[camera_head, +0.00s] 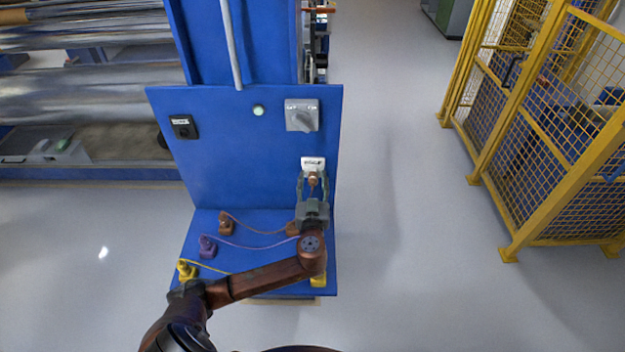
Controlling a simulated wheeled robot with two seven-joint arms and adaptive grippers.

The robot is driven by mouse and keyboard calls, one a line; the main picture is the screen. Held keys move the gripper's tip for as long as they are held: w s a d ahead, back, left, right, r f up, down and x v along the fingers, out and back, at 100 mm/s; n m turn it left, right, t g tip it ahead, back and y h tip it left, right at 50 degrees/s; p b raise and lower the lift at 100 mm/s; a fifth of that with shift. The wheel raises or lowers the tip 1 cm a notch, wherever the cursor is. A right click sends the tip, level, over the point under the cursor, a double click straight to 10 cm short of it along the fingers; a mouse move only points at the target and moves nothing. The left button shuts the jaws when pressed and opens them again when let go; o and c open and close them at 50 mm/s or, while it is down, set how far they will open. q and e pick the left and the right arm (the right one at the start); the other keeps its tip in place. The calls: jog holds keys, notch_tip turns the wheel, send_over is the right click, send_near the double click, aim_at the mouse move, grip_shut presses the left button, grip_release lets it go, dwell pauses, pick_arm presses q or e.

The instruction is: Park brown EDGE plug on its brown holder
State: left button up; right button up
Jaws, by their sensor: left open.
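A brown plug (312,180) sits at the white labelled socket (313,162) on the upright blue panel. My left gripper (313,178) is in front of it, open, with one finger on each side of the plug. Whether the fingers touch it cannot be told. A brown block (291,229), likely the brown holder, shows on the blue shelf just left of my gripper, partly hidden by it. Another brown block (226,224) stands at the shelf's left, and a brown cable runs right from it. My right gripper is not in view.
The blue shelf (262,222) also bears a purple block (207,246) and yellow blocks (187,270) (319,281) with cables. My left arm covers its front right. A grey rotary switch (302,116) is above the socket. A yellow fence (545,130) stands right, beyond clear floor.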

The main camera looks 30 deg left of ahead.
aim_at(312, 185)
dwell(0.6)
pick_arm(q)
jog(key=shift+c, duration=0.3)
grip_shut()
dwell(0.4)
jog(key=shift+v, duration=3)
